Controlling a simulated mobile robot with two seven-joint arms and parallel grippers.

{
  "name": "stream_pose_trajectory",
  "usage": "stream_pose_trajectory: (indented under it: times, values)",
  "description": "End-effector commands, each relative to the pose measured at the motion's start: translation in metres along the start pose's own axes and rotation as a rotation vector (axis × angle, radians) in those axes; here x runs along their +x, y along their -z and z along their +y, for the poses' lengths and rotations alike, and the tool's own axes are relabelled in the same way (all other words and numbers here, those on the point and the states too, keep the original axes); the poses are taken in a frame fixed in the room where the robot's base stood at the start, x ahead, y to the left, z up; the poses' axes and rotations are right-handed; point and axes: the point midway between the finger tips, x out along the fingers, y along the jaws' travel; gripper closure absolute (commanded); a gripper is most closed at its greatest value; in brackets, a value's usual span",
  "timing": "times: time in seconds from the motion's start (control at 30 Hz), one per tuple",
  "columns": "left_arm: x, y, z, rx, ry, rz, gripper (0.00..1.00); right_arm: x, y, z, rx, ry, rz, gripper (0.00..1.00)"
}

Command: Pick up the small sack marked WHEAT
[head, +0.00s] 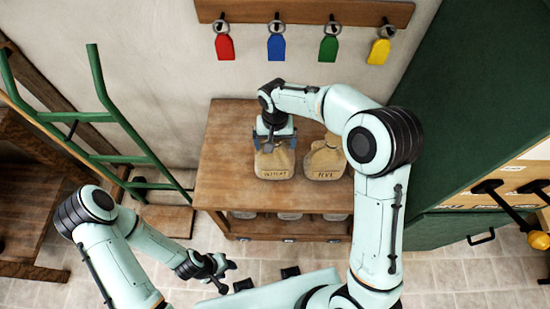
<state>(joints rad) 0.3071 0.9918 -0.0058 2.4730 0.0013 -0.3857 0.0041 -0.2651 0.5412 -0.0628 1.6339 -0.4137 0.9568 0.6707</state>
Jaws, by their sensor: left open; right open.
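The small tan sack marked WHEAT (274,166) stands upright on the wooden table. My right gripper (274,143) is directly above it from behind, open, with its fingers at either side of the sack's top. The sack's neck is hidden by the gripper, and I cannot tell whether the fingers touch it. A similar sack, whose label looks like RYE (325,163), stands just to the right. My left gripper (229,278) is open and empty, low in front of the table.
The wooden table (225,160) has bare room left of the sacks and jars on a lower shelf. Colored scoops or tags hang from a wall rack (300,12). A green hand truck (110,110) leans at left; a green cabinet (470,100) stands at right.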

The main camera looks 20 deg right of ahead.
Motion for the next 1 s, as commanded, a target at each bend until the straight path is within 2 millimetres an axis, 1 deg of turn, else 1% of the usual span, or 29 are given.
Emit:
stream_pose_trajectory:
  times: [0.03,0.07,0.1,0.17,0.2,0.27,0.3,0.33,0.37,0.6,0.73,0.87,1.0]
  values:
    - [0.000,0.000,0.000,0.000,0.000,0.000,0.57,0.000,0.000,0.000,0.000,0.000,0.000,0.00]
    - [0.000,0.000,0.000,0.000,0.000,0.000,0.57,0.000,0.000,0.000,0.000,0.000,0.000,0.03]
    - [0.000,0.000,0.000,0.000,0.000,0.000,0.57,0.000,0.000,0.000,0.000,0.000,0.000,0.16]
    - [0.000,0.000,0.000,0.000,0.000,0.000,0.57,0.000,0.000,0.000,0.000,0.000,0.000,0.36]
    - [0.000,0.000,0.000,0.000,0.000,0.000,0.57,0.000,0.000,0.000,0.000,0.000,0.000,0.49]
    - [0.000,0.000,0.000,0.000,0.000,0.000,0.57,-0.001,0.000,0.000,0.000,0.000,0.000,0.68]
    - [0.000,0.000,0.000,0.000,0.000,0.000,0.57,-0.001,0.000,0.000,0.000,0.000,0.000,0.81]
    - [0.000,0.000,0.000,0.000,0.000,0.000,0.57,-0.001,0.000,0.000,0.000,0.000,0.000,0.91]
    - [0.000,0.000,0.000,0.000,0.000,0.000,0.57,-0.003,0.001,-0.001,0.000,0.003,0.005,0.93]
    - [0.000,0.000,0.000,0.000,0.000,0.000,0.57,-0.004,0.001,-0.001,0.000,0.003,0.006,0.93]
    - [-0.001,0.001,0.001,0.000,0.000,0.001,0.57,-0.014,0.002,-0.001,0.000,0.004,0.008,0.93]
    - [-0.003,0.002,0.002,0.001,-0.001,0.003,0.57,-0.035,0.002,-0.001,0.000,0.006,0.009,0.93]
    - [-0.007,0.004,0.004,0.002,-0.002,0.006,0.57,-0.069,0.002,-0.002,-0.001,0.007,0.011,0.93]
